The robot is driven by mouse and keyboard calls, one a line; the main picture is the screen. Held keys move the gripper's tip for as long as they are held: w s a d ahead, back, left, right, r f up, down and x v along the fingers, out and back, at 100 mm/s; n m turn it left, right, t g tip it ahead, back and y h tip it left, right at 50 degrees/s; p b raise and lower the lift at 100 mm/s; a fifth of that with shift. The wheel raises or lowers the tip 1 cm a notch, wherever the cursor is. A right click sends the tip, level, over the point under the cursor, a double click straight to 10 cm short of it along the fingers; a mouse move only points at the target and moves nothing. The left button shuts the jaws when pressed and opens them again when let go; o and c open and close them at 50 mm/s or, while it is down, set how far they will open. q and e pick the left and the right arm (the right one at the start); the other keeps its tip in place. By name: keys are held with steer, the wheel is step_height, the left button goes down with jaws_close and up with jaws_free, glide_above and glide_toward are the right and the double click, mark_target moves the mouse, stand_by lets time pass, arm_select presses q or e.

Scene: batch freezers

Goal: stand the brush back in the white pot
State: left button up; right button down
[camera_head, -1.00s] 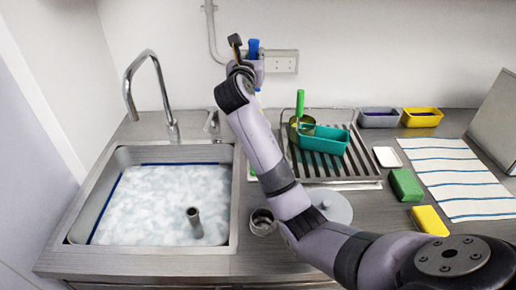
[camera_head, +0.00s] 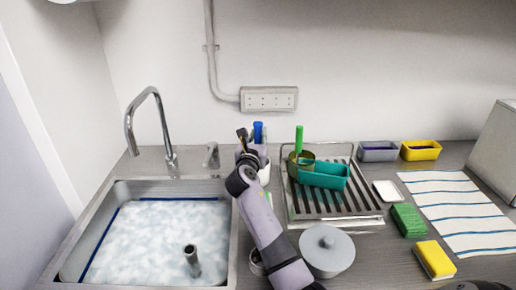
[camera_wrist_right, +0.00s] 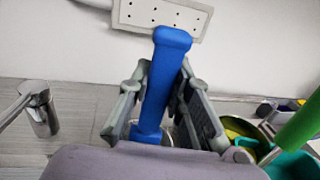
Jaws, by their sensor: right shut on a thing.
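The brush shows its blue handle (camera_head: 258,131) upright at the back of the counter, right of the tap. My right gripper (camera_head: 252,151) is shut on it. In the right wrist view the blue handle (camera_wrist_right: 160,80) stands between the two grey fingers. The white pot (camera_head: 264,173) shows partly, just behind and below my right gripper. The brush's lower end is hidden, so I cannot tell how deep it sits in the pot. My left gripper is not in view.
The sink (camera_head: 160,240) with foamy water lies left, under a curved tap (camera_head: 150,110). A drying rack (camera_head: 330,205) with a teal tub (camera_head: 325,176) and a green-handled pan stands close on the right. A grey lid (camera_head: 327,251) lies in front.

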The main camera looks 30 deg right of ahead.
steer(key=shift+f, duration=1.9)
steer(key=c, duration=1.5)
jaws_free()
steer(key=shift+f, duration=0.1)
steer(key=shift+o, duration=0.2)
steer(key=shift+s, duration=0.1)
steer(key=b+v, duration=0.1)
steer(key=v, duration=1.1)
